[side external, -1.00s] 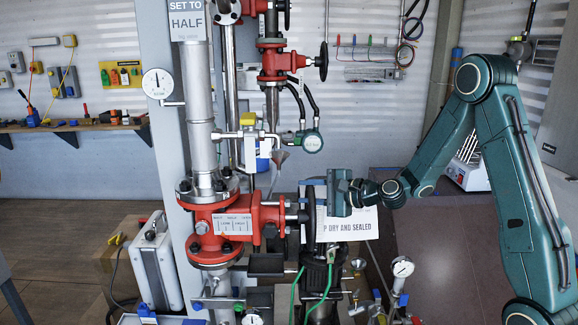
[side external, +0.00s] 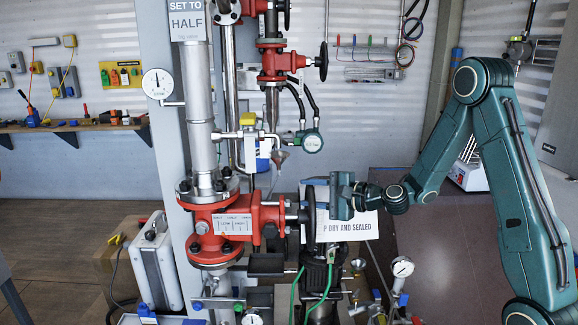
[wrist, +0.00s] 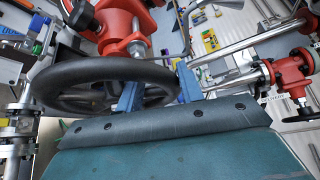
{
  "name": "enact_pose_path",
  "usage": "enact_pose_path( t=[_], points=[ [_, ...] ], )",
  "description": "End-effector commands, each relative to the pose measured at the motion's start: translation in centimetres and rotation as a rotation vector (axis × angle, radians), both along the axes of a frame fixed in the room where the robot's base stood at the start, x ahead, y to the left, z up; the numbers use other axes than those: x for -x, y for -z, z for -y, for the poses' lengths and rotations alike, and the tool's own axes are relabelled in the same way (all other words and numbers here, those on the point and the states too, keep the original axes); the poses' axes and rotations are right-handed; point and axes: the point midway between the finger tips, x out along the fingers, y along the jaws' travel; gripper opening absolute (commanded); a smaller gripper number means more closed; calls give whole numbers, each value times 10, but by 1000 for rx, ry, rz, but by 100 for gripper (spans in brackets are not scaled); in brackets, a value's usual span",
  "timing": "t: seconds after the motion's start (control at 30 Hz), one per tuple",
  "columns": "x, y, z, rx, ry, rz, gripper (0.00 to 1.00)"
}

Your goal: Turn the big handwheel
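The big handwheel (side external: 308,216) is black and stands nearly edge-on in the side view, on the stem of a red valve (side external: 222,226). In the wrist view the handwheel (wrist: 72,76) fills the left half. My gripper (wrist: 158,92) is at its rim, with one blue finger inside the ring and the other just outside its right edge. The fingers are apart with the rim between them; firm contact is not clear. In the side view my gripper (side external: 334,196) is right of the wheel and its fingertips are hard to make out.
A sign (side external: 187,20) reads "SET TO HALF". A white labelled plate (side external: 232,223) is on the valve body. A smaller red valve (side external: 275,62) with a black wheel is above. Gauges, hoses and pipework crowd below the wheel. A notice sheet (side external: 358,225) hangs behind my gripper.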

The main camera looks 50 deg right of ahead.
Motion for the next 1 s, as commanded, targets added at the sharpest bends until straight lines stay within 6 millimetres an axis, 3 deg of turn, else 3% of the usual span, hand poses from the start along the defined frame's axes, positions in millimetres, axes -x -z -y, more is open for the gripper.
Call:
enact_pose_path(
  t=[0.4,1.0],
  points=[
    [19,1,20,2,5,-2,37],
    [17,-1,24,-38,0,-39,37]
  ],
)
